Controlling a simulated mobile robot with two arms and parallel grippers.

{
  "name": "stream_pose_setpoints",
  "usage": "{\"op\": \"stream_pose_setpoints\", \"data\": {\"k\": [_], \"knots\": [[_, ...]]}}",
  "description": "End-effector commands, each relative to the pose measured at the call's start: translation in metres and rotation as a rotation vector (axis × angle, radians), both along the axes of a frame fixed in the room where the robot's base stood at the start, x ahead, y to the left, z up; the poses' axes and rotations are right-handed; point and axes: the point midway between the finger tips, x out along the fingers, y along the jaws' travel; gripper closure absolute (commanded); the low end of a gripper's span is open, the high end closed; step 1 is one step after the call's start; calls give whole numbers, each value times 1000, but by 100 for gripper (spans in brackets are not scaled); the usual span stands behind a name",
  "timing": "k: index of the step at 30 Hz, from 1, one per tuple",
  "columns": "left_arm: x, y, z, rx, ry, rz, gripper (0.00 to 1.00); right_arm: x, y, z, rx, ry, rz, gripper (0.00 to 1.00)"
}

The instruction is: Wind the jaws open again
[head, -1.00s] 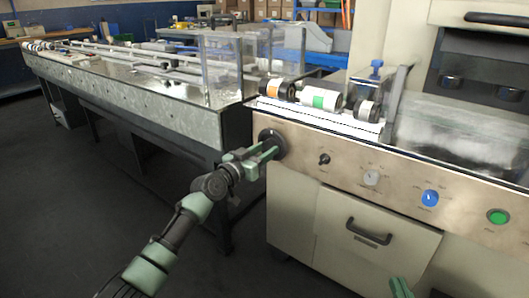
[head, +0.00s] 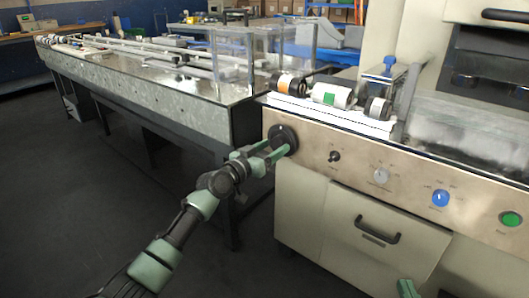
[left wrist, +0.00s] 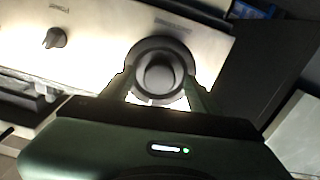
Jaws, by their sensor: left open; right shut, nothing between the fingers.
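A round black handwheel (head: 283,135) sits at the left end of the machine's front panel. It also shows in the left wrist view (left wrist: 159,72), as a dark ring with a raised round grey hub. My left gripper (head: 274,154) is open in front of the handwheel. In the left wrist view its two green fingers stand on either side of the hub; whether they touch it I cannot tell. The sealing jaws cannot be made out. Only a green tip of my right gripper (head: 407,289) shows at the bottom edge; it is shut and empty, away from the panel.
Along the panel (head: 350,160) right of the handwheel are a black knob (head: 334,156), a grey knob (head: 381,176), a blue knob (head: 440,198) and a green button (head: 510,219). Rollers (head: 332,95) lie above. A drawer handle (head: 377,230) protrudes below. A long conveyor (head: 160,85) extends left.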

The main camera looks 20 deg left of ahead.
Motion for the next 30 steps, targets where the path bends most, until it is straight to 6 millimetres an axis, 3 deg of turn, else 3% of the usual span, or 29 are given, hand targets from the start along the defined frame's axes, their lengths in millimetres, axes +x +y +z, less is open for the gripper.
{"op": "stream_pose_setpoints", "data": {"k": [9,13,30], "knots": [[-42,15,1,3,2,0,39,-20,-13,-55,-75,304,-19,100],[-56,21,0,3,1,1,39,-28,-17,-70,-95,386,-24,100],[-63,23,0,0,1,0,39,-34,-20,-79,-105,430,-28,100]]}}
